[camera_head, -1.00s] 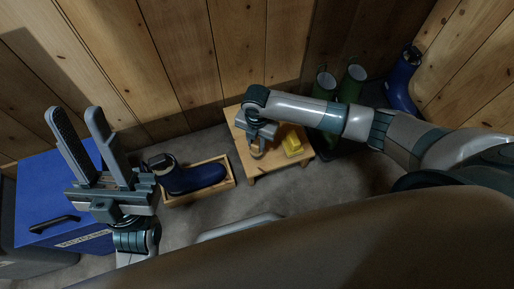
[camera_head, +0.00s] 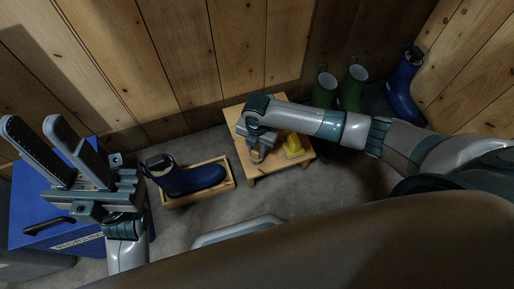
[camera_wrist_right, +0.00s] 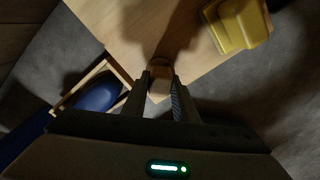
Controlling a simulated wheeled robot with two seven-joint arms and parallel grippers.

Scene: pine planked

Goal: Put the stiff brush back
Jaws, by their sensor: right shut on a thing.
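My right gripper (camera_head: 259,142) is over the small wooden table (camera_head: 250,179), pointing down. It is shut on the stiff brush (camera_head: 256,156), of which only a tan, wooden-looking part shows below the fingers. In the right wrist view the brush (camera_wrist_right: 159,82) sits between the two fingertips, over the table's edge; its bristles are hidden, and I cannot tell whether it touches the table. My left gripper (camera_head: 32,122) is open and empty, raised at the left with its fingers pointing up.
A yellow object (camera_head: 293,146) lies on the table's right half. A wooden tray (camera_head: 203,199) holding a blue boot (camera_head: 195,179) is left of the table. A blue box (camera_head: 30,225) stands far left. Green boots (camera_head: 350,88) and another blue boot (camera_head: 403,88) stand back right.

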